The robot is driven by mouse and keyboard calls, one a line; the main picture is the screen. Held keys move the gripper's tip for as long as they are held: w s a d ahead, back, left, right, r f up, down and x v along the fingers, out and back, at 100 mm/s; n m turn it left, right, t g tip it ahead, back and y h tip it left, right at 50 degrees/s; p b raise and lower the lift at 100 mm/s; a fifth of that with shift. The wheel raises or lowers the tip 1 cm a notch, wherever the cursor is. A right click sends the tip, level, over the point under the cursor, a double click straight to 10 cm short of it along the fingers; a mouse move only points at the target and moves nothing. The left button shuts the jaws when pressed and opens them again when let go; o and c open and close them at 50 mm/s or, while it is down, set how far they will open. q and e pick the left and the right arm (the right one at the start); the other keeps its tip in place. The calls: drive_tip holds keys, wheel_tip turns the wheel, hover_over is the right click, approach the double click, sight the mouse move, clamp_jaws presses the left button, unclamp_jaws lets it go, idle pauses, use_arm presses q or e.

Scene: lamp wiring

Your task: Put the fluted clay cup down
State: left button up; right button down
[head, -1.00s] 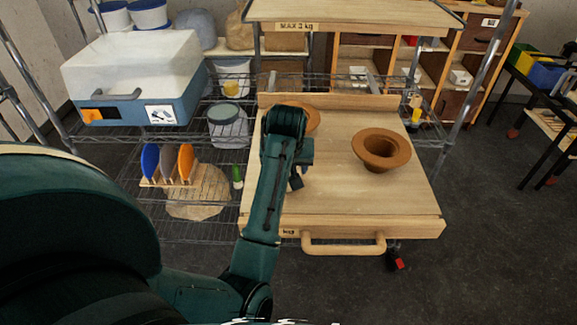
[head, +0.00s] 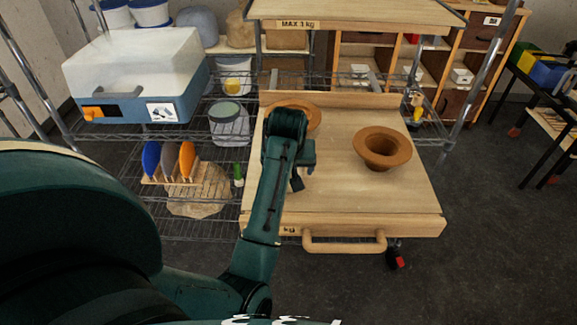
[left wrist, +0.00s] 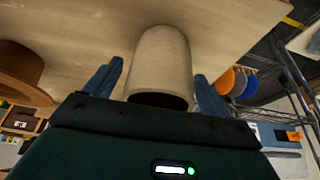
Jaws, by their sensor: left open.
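A pale beige cup (left wrist: 162,62) stands out in the left wrist view, with a dark opening facing the camera. I take it for the clay cup; its fluting is not clear. My left gripper (left wrist: 160,78) is open, with one blue finger on each side of the cup. A narrow gap shows on the left; on the right I cannot tell whether the finger touches. In the head view my left arm hides the cup and most of the gripper (head: 302,170), which is over the wooden board (head: 340,195). My right gripper is not in view.
A brown wide-rimmed pot (head: 383,150) stands on the board's right side. A similar one (head: 309,112) is partly hidden behind my arm. The board has a raised back edge and a front handle (head: 345,246). Its front right part is clear. A plate rack (head: 175,165) is left.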

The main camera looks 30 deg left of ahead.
use_arm(q)
drive_tip(key=v, duration=1.2)
drive_tip(key=shift+r, duration=0.15)
drive_tip(key=shift+a, duration=0.1)
